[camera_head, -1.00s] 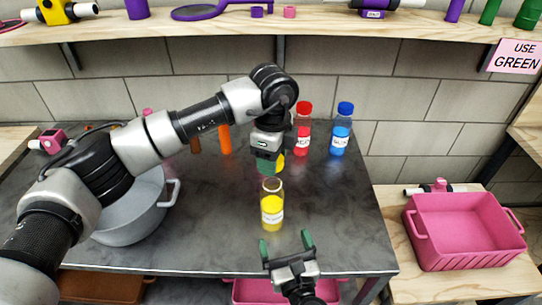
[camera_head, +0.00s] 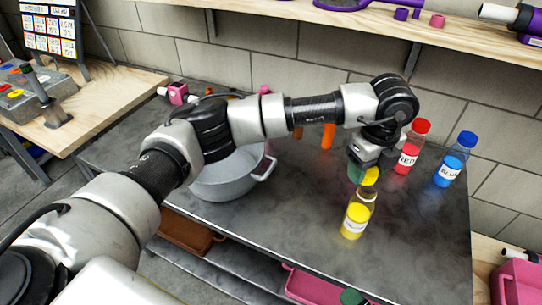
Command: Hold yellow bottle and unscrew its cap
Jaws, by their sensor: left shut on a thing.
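The yellow bottle (camera_head: 355,220), clear with yellow contents and a white label, stands on the dark table near its front right part. My left gripper (camera_head: 364,174) is above the bottle's open-looking neck, shut on the yellow cap (camera_head: 371,176). The cap shows between its green fingers, right over the neck. I cannot tell whether cap and neck still touch. Of my right gripper only a green fingertip (camera_head: 352,297) shows at the bottom edge, in front of the table and apart from the bottle; its opening is not visible.
A red bottle (camera_head: 408,150) and a blue bottle (camera_head: 455,160) stand behind to the right. A grey pot (camera_head: 225,180) is left of the bottle, partly behind my left arm. Pink bins (camera_head: 310,287) are below the table and at right. A shelf (camera_head: 455,50) runs above.

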